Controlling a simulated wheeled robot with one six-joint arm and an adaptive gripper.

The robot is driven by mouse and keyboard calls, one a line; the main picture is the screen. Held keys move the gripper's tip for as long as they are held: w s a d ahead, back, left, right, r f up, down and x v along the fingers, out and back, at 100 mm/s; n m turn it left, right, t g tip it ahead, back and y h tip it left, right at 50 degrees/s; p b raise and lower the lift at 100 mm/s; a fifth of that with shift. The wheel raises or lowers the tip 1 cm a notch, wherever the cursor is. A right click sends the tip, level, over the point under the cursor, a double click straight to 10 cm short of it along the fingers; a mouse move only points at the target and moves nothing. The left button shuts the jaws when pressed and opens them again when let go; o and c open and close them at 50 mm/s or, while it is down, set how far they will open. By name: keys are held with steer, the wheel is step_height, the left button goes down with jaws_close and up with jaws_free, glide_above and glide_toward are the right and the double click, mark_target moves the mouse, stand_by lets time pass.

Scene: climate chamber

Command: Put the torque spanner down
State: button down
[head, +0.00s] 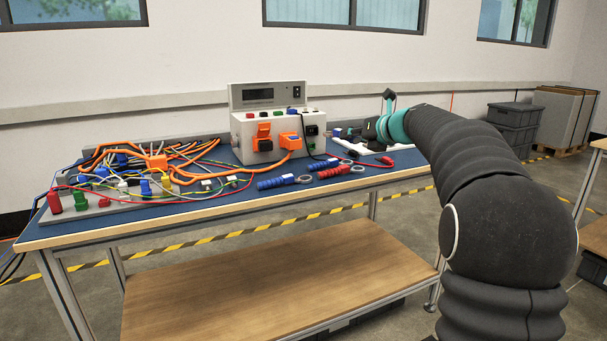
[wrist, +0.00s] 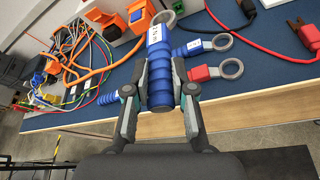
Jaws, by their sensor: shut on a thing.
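My gripper (wrist: 163,92) is shut on a torque spanner (wrist: 159,66) with a ribbed blue handle, a white label and a metal ring end pointing away from me. The spanner looks held above the blue bench top (wrist: 258,92); the exact gap is hard to judge. Past it on the right lie a blue-handled spanner (wrist: 195,48) and a red-handled spanner (wrist: 203,73). Another blue handle (wrist: 108,95) lies on the left, partly behind a finger. In the head view my arm hides most of my gripper, and I cannot make out the held spanner.
A grey instrument box (head: 262,130) with orange plugs stands at the back of the bench. Tangled cables (head: 155,165) cover the left part. A red lead (wrist: 262,42) lies at the right. Bare bench top shows near the front edge.

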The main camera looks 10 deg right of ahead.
steer(key=b, duration=0.1)
glide_above(314, 188)
step_height(314, 188, down, 6)
steer(key=shift+a+f, duration=0.15)
steer(key=shift+f+b, duration=0.8)
steer(key=shift+f, duration=1.15)
steer(key=shift+f, duration=0.4)
steer(key=c, duration=1)
jaws_free()
